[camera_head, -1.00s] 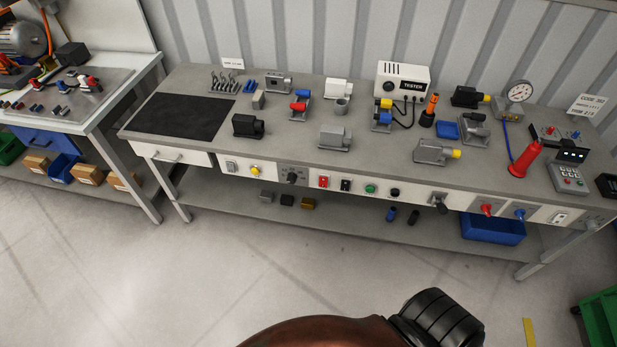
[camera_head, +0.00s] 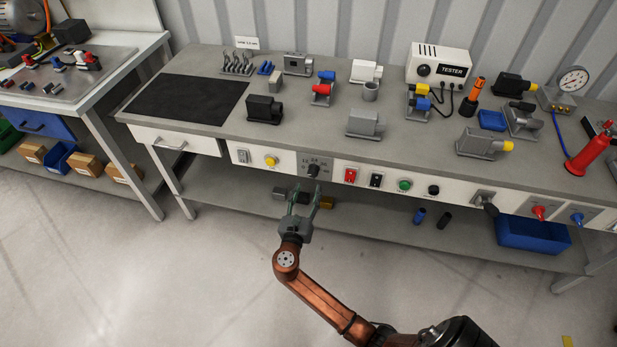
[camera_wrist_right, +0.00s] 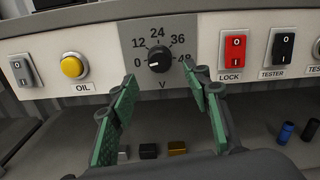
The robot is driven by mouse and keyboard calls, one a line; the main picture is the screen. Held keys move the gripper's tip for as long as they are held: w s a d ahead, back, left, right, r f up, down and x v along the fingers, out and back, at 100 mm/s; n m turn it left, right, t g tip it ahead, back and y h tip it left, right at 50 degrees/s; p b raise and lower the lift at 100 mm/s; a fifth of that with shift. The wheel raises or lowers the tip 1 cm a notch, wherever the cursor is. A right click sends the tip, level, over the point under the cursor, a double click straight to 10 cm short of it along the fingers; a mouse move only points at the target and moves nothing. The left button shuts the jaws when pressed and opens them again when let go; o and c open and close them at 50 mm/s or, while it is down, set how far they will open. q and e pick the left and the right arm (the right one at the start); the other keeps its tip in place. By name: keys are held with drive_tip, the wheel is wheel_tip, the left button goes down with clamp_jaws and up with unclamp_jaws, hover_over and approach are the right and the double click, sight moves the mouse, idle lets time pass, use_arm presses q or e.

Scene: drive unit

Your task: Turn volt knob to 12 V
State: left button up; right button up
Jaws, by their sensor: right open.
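The volt knob (camera_head: 313,171) is a round black dial on the front panel of the workbench. In the right wrist view the knob (camera_wrist_right: 159,59) sits inside a grey scale plate marked 0, 12, 24, 36 and 48, with V below. Its white mark points left, towards the 0. My right gripper (camera_head: 304,193) is open and empty, in front of and a little below the knob. In the wrist view its green-padded fingers (camera_wrist_right: 161,82) stand to either side below the knob, apart from it. My left gripper is not in view.
The yellow OIL button (camera_wrist_right: 73,67) is left of the knob. A red LOCK switch (camera_wrist_right: 233,55) and a black TESTER switch (camera_wrist_right: 283,49) are on its right. A lower shelf (camera_head: 235,198) with small blocks lies below. The floor in front is clear.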

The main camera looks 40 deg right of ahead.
sight(312, 175)
drive_tip(key=b+x, duration=0.2)
drive_tip(key=x, duration=0.4)
drive_tip(key=shift+w+d, duration=0.2)
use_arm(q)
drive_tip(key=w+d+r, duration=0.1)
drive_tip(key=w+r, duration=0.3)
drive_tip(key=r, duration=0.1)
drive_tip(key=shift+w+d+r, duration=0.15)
use_arm(e)
drive_tip(key=shift+w+d, duration=0.3)
drive_tip(key=shift+d, duration=0.1)
drive_tip(key=shift+c, duration=0.3)
drive_tip(key=c, duration=1.1)
